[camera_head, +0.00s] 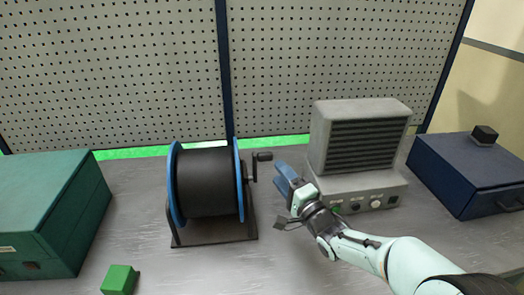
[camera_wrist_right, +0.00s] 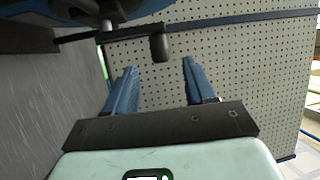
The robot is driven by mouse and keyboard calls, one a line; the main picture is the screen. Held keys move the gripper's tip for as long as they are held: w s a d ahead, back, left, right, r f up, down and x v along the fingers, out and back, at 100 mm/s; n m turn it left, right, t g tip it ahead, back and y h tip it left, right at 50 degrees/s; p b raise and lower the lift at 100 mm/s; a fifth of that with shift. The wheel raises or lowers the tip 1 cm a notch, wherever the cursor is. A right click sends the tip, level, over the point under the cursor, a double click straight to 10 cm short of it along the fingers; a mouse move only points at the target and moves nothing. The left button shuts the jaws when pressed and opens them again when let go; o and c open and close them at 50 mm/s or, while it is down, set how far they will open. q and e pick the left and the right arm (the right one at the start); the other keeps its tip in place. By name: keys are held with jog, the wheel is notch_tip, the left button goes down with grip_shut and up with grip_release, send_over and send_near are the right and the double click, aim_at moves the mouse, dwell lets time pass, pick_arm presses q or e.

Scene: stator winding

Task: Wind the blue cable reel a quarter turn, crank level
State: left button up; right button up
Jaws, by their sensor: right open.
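The cable reel (camera_head: 207,183) has blue side flanges and a black drum, and stands on a dark base on the grey table. Its crank handle (camera_head: 263,157) is a short black knob on the reel's right side, near the top. My right gripper (camera_head: 283,176) is just right of the crank, apart from it. In the right wrist view, the blue fingers of my right gripper (camera_wrist_right: 158,80) are open and empty. The crank knob (camera_wrist_right: 161,46) shows between and beyond the fingertips there, with the reel's blue flange (camera_wrist_right: 75,10) at the top left. My left gripper is not in view.
A grey vented device (camera_head: 362,150) stands close behind my right gripper. A navy box (camera_head: 465,175) with a small black cube (camera_head: 484,135) is at right. A green toolbox (camera_head: 50,210) and green cube (camera_head: 120,280) are at left. A pegboard (camera_head: 120,70) closes the back.

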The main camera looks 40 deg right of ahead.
jog(key=w+d+r+p, duration=0.1)
jog(key=w, duration=0.9)
jog(key=shift+w+r, duration=0.15)
jog(key=shift+r, duration=0.1)
jog(key=shift+p, duration=0.3)
grip_shut()
